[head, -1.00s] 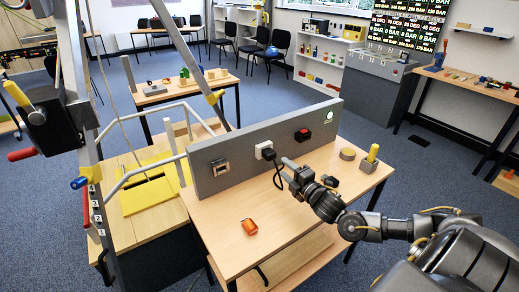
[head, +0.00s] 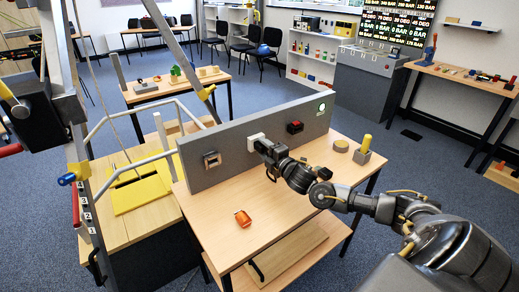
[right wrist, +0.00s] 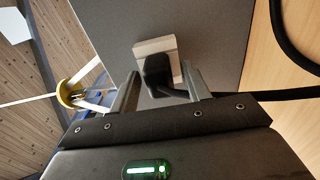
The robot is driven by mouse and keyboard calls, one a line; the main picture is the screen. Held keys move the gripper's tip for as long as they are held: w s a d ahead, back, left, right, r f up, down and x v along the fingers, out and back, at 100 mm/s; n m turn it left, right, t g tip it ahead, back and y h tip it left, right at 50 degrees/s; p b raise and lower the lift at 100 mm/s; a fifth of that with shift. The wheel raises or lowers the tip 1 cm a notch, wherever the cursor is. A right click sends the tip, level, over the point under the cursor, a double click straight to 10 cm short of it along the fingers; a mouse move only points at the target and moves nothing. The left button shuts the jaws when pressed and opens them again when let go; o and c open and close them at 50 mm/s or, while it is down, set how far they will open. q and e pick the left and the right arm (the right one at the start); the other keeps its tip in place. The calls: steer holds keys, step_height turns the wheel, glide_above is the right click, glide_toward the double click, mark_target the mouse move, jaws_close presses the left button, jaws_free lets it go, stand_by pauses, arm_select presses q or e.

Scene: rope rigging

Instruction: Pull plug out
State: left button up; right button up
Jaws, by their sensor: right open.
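The black plug (right wrist: 158,70) sits in the white socket (right wrist: 152,46) in the right wrist view. In the head view the socket (head: 252,139) is on the grey upright panel (head: 225,160), and my gripper hides most of the plug. My right gripper (head: 266,149) is right in front of the socket. In the right wrist view its two fingers (right wrist: 160,88) stand apart, one on each side of the plug, and I see no firm grip. A black cable (right wrist: 290,40) loops at the right of that view. My left gripper is not in view.
The panel also carries a metal-framed fitting (head: 212,160) and a red switch (head: 295,127). An orange object (head: 243,218) lies on the wooden table (head: 210,235). A yellow-handled block (head: 364,147) and a round disc (head: 341,146) stand at the right. A metal frame rises at the left.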

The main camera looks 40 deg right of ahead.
steer(key=shift+w, duration=0.1)
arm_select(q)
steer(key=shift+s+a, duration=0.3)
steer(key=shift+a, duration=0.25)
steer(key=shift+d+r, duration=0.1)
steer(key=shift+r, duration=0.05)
arm_select(e)
steer(key=shift+p, duration=0.3)
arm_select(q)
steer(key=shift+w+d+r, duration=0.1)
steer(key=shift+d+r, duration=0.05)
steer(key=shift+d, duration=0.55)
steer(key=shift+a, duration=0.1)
